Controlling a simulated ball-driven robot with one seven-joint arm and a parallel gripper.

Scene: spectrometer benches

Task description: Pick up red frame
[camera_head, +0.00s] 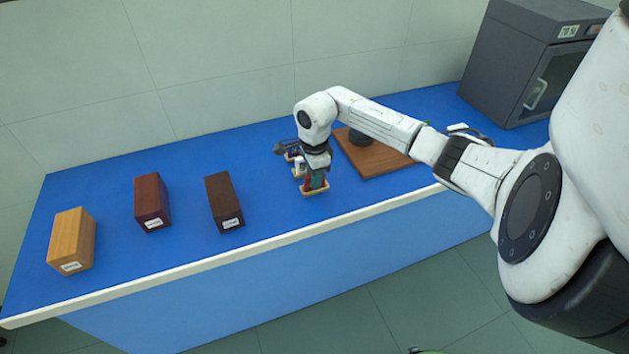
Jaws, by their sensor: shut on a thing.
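My gripper (310,174) points down over the blue bench, right of the middle of the bench top. It is shut on a small red thing (307,184), which looks like the red frame. The thing is small and partly covered by the gripper, so its full shape does not show. A teal piece (318,180) is right beside it. Both show just above a tan holder (315,191); I cannot tell whether the red frame is lifted clear of it.
Three blocks with white labels stand at left: tan wood (72,240), reddish brown (151,203) and dark brown (224,201). A brown board (375,160) lies right of my gripper, partly behind my arm. A dark cabinet (520,70) stands at the back right. The bench front left of my gripper is clear.

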